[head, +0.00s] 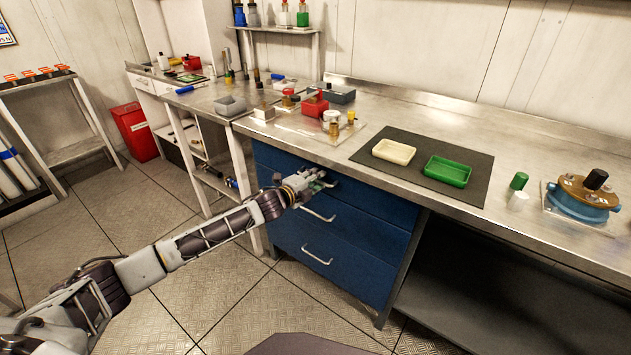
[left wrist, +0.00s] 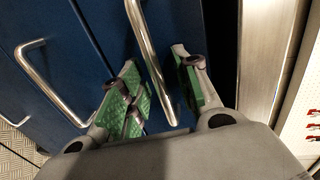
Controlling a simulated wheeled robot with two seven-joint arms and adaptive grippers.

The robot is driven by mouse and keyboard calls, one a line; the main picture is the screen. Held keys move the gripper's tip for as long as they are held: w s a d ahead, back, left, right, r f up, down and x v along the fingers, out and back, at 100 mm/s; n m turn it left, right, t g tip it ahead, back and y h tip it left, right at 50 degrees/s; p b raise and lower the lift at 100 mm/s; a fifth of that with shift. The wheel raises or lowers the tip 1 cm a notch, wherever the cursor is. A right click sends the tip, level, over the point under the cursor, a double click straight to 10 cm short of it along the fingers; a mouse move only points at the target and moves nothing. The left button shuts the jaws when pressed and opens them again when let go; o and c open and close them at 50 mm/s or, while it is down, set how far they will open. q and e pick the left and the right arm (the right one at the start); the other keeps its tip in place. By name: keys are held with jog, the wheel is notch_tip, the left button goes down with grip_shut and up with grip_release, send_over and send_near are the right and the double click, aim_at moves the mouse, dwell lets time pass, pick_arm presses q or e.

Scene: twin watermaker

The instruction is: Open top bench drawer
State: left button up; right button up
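The blue drawer cabinet stands under the steel bench. Its top drawer (head: 372,203) looks closed, level with the drawers below. My left gripper (head: 318,180) is at this drawer's front, partly covering its metal handle. In the left wrist view the top handle (left wrist: 152,62) passes between the two green-padded fingers of my left gripper (left wrist: 160,92). The fingers are apart, one on each side of the bar, with visible space around it; I cannot tell whether either pad touches it. My right gripper is not in view.
The middle handle (head: 318,215) and bottom handle (head: 317,256) lie below. The bench top (head: 310,150) overhangs the cabinet and carries a dark mat (head: 416,176) with a cream tray (head: 394,151) and green tray (head: 447,171). The floor (head: 225,293) before the cabinet is clear.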

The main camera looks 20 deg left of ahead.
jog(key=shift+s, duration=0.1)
pick_arm(q)
grip_shut()
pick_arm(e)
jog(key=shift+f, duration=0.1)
pick_arm(q)
jog(key=shift+s+f, duration=0.1)
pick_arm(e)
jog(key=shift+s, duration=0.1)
